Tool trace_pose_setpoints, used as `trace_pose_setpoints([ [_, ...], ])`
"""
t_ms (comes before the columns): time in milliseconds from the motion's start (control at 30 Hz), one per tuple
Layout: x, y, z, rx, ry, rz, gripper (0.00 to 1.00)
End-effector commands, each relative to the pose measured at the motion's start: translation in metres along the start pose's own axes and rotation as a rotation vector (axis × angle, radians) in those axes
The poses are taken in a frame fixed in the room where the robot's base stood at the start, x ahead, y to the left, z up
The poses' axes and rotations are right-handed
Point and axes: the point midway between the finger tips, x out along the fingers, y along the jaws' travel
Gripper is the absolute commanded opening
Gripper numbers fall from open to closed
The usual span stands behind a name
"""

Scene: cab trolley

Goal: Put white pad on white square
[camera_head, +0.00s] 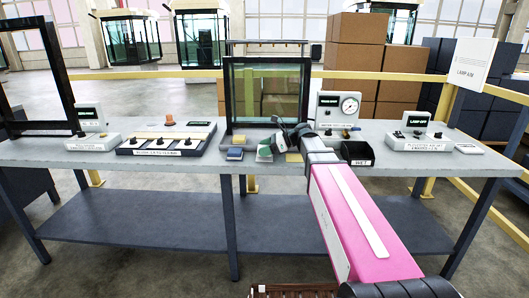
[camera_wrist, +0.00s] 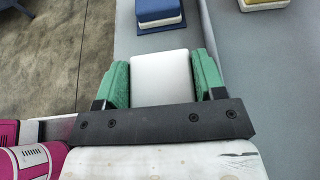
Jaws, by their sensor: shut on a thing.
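The white pad (camera_wrist: 160,78) sits between the two green fingers of my gripper (camera_wrist: 163,82) in the wrist view, with a finger against each side. The white pad is mostly hidden there by the gripper. I cannot make out the white square in either view.
A black bin (camera_head: 357,153) stands further right. A framed glass panel (camera_head: 268,92) stands behind. Control boxes (camera_head: 166,139) occupy the left of the table (camera_head: 60,153).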

Motion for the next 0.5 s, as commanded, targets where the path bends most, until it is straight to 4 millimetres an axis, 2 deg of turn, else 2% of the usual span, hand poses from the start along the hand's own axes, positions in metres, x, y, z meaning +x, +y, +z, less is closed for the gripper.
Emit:
trace_pose_setpoints([
  [100, 0.0050, 0.0001, -0.0119, 0.002, 0.000, 0.001, 0.40],
  [500, 0.0067, 0.0000, -0.0158, 0.000, 0.000, 0.000, 0.40],
])
